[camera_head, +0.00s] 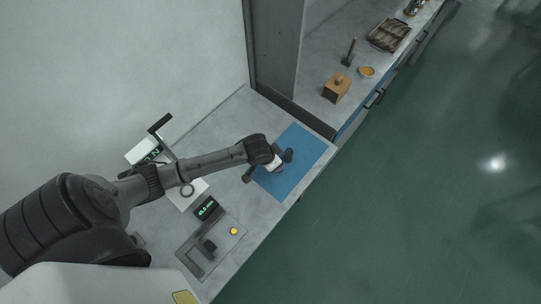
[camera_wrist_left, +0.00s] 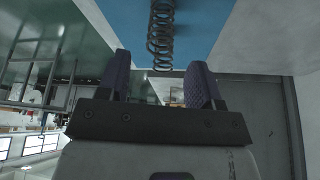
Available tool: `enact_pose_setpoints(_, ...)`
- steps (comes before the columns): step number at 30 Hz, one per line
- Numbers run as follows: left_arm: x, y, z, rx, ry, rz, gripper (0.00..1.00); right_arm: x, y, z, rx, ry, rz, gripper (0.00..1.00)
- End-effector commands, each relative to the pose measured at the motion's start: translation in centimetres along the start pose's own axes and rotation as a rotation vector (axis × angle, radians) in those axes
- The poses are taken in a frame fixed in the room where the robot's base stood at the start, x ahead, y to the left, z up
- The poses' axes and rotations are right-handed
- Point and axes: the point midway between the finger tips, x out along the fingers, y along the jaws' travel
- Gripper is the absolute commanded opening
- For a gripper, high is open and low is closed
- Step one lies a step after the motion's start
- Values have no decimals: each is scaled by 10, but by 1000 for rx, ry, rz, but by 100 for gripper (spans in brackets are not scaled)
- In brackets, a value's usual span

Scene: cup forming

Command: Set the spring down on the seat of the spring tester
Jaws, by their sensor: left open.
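The spring (camera_wrist_left: 160,36) is a dark coil in the left wrist view, at or on the blue mat (camera_wrist_left: 196,22). Its lower end in the picture shows between my left gripper's fingertips (camera_wrist_left: 158,70), with space on both sides. I cannot tell how far the fingers are from it in depth. My left gripper (camera_head: 268,167) is open over the mat in the head view, where the spring is hidden. What looks like the spring tester stands left of the mat, with a lit green display (camera_head: 153,155), a black lever (camera_head: 160,124) and a ring-shaped seat (camera_head: 187,190).
A second device with a green display (camera_head: 207,208), a dark block (camera_head: 209,245) and a yellow button (camera_head: 234,231) sits near the front of the bench. A grey column (camera_head: 275,50) rises behind the mat.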

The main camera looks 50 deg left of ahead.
Motion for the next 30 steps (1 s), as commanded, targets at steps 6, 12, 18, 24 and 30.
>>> enact_pose_setpoints(6,-30,0,0,0,0,1,60,-4,1,-1,-4,0,3,59)
enact_pose_setpoints(12,-41,0,0,1,-1,0,60,-6,3,-1,-9,-1,7,59)
enact_pose_setpoints(18,-47,25,20,25,-9,22,60,-5,3,-1,-9,-1,7,59)
enact_pose_setpoints(24,-85,88,83,83,-25,53,60,-6,2,-2,-5,1,4,59)
enact_pose_setpoints(30,-134,111,131,77,-55,22,60,-6,1,-1,-4,-1,3,59)
